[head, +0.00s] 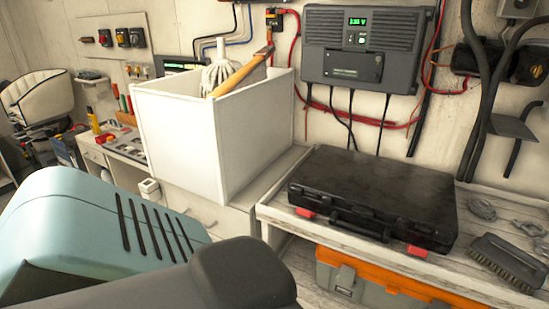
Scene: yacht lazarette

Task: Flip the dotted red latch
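A black hard case (375,190) lies shut and flat on the wooden bench at the right. Two red latches show on its front edge: one on the left (305,213) and one on the right (417,251), with the case's black handle (360,225) between them. The latches are too small here to tell which one carries dots, or whether either is flipped. Neither of my grippers shows in the head view.
The bench (285,222) also holds a brush (508,262) and metal shackles (482,208) right of the case. An orange and grey toolbox (385,285) sits below. A tall white bin (180,130) stands left of the case. A charger unit (362,48) with cables hangs behind.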

